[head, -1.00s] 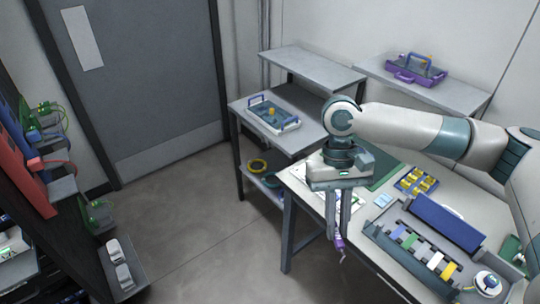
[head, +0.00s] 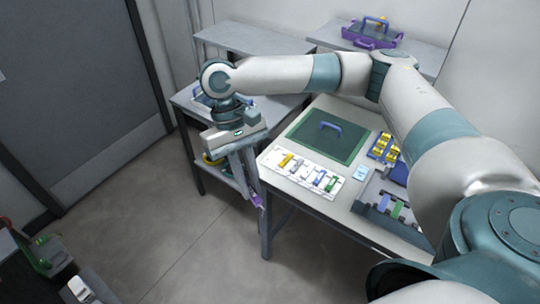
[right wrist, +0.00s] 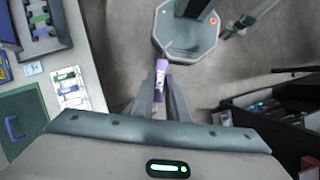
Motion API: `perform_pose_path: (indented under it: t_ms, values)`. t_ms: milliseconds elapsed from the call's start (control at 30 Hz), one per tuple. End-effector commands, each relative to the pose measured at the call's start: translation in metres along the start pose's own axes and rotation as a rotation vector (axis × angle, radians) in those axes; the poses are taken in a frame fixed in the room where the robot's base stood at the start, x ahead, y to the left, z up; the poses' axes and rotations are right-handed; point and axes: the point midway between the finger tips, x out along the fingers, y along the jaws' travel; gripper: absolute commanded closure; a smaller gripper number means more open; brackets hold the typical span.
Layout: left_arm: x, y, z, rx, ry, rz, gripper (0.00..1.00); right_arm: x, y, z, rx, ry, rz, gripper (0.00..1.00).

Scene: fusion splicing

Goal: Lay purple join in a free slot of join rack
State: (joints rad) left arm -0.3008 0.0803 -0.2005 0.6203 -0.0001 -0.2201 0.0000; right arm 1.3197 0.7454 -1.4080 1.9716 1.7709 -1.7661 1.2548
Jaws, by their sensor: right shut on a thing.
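My right gripper (head: 258,198) is shut on the purple join (head: 258,203), which hangs beyond the left front edge of the work table, over the floor. In the right wrist view the purple join (right wrist: 161,74) sticks out between the fingertips (right wrist: 160,80). The grey tray (head: 366,208) with coloured joins laid side by side looks like the join rack. It stands on the table, right of the gripper and apart from it. My right arm hides its right part in the head view; part of it also shows in the right wrist view (right wrist: 41,46). My left gripper is not in view.
A white board (head: 290,173) with several coloured pieces lies on the table's near left side, before a green mat (head: 357,147) with a blue handle. A blue box of yellow parts (head: 384,147) stands right of the mat. Shelves (head: 250,40) stand behind.

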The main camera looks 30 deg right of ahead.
Motion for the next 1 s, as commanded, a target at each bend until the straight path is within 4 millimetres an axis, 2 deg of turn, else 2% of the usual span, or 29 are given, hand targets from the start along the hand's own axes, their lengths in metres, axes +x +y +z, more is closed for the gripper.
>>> perform_pose_path:
  t_ms: [267,467,667,1000]
  values:
    - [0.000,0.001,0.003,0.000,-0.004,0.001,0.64,0.001,0.000,-0.001,-0.007,0.000,0.003,1.00]
    - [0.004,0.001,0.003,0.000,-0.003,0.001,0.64,0.004,0.006,-0.015,-0.077,-0.001,0.033,1.00]
    - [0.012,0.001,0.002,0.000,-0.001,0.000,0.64,0.011,0.023,-0.046,-0.254,-0.001,0.105,1.00]
    - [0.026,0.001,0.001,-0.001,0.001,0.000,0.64,0.022,0.080,-0.107,-0.673,0.000,0.284,1.00]
